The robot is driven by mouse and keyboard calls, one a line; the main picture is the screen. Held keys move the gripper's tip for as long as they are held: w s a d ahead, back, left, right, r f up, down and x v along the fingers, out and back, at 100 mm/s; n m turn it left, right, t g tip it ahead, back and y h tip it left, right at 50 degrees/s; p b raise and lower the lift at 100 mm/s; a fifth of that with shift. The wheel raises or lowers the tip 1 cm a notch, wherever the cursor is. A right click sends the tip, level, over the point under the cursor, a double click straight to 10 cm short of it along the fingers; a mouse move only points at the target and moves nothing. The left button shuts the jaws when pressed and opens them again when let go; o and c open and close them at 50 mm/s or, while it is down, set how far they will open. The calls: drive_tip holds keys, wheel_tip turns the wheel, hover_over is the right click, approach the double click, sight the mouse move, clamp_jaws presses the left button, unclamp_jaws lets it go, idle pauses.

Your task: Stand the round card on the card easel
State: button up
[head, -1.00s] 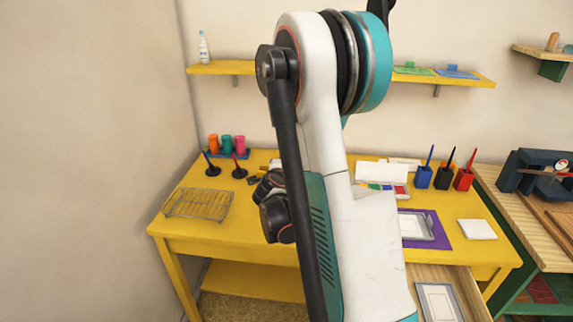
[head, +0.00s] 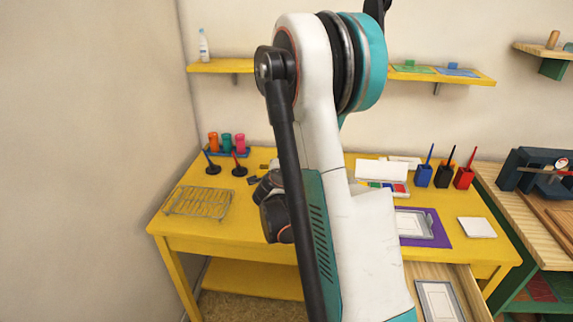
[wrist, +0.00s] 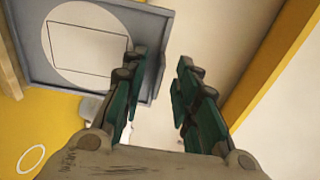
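My gripper (wrist: 164,80) shows in the wrist view with its two green fingers apart and nothing visible between them. In the head view my arm hides the fingers. A pale round shape with a dark rectangular outline (wrist: 88,45), perhaps the round card, lies within a grey square frame (wrist: 30,62) at the upper left of the wrist view. The left finger overlaps the frame's right side in the picture; I cannot tell whether they touch. I cannot pick out the card easel for certain.
The yellow table (head: 270,236) holds a wire rack (head: 199,203), stamps, inkpads (head: 396,187) and brush pots (head: 444,176). A grey framed piece (head: 414,224) lies on a purple mat, beside a white block (head: 477,228). An open drawer (head: 466,285) holds another framed piece (head: 438,300).

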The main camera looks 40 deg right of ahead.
drive_tip(key=v, duration=1.2)
drive_tip(key=shift+w, duration=0.1)
idle(0.6)
